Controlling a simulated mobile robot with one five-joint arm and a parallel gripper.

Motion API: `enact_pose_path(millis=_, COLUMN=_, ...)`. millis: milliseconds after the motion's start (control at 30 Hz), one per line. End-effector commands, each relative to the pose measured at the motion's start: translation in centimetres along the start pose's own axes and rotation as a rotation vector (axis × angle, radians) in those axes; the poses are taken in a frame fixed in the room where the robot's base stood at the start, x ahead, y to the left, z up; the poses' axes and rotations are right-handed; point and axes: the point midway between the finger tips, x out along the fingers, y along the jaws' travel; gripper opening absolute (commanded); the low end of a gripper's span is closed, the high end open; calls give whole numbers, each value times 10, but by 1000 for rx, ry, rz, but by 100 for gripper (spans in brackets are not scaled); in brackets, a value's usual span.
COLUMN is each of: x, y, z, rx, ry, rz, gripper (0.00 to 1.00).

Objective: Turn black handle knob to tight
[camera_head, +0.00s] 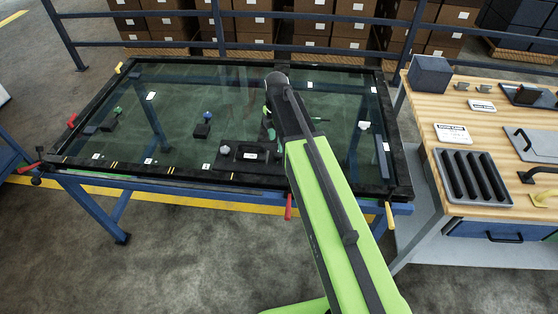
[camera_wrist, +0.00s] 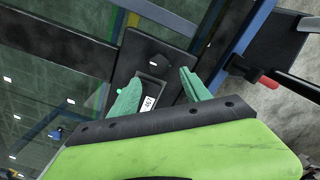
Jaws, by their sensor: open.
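The trolley's dark-framed glass panel (camera_head: 180,110) carries a flat black plate (camera_head: 205,158) near its front edge, with a small white label (camera_head: 249,155) and a pale knob-like piece (camera_head: 224,150). In the wrist view the black plate (camera_wrist: 165,60) and its label (camera_wrist: 149,103) lie beyond and between my fingers. I cannot clearly pick out a black handle knob on it. My arm hides part of the panel.
A red-tipped lever (camera_head: 288,205) hangs at the front edge; a red grip (camera_wrist: 268,82) shows in the wrist view. A wooden bench (camera_head: 480,120) with trays and cards stands at right. Blue rails and boxes (camera_head: 300,30) stand behind. The front floor is clear.

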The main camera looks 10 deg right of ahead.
Motion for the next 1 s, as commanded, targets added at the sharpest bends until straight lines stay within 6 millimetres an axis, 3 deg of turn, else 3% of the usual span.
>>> enact_pose_path(millis=33, x=23, y=0, z=0, rx=0, ry=0, rz=0, gripper=56)
enact_pose_path(millis=200, x=53, y=0, z=0, rx=1, ry=0, rz=0, gripper=56)
enact_pose_path(millis=333, x=62, y=0, z=0, rx=1, ry=0, rz=0, gripper=56)
enact_pose_path(millis=600, x=59, y=0, z=1, rx=1, ry=0, rz=0, gripper=54)
enact_pose_path(millis=1000, x=59, y=-1, z=1, rx=2, ry=0, rz=-2, gripper=2)
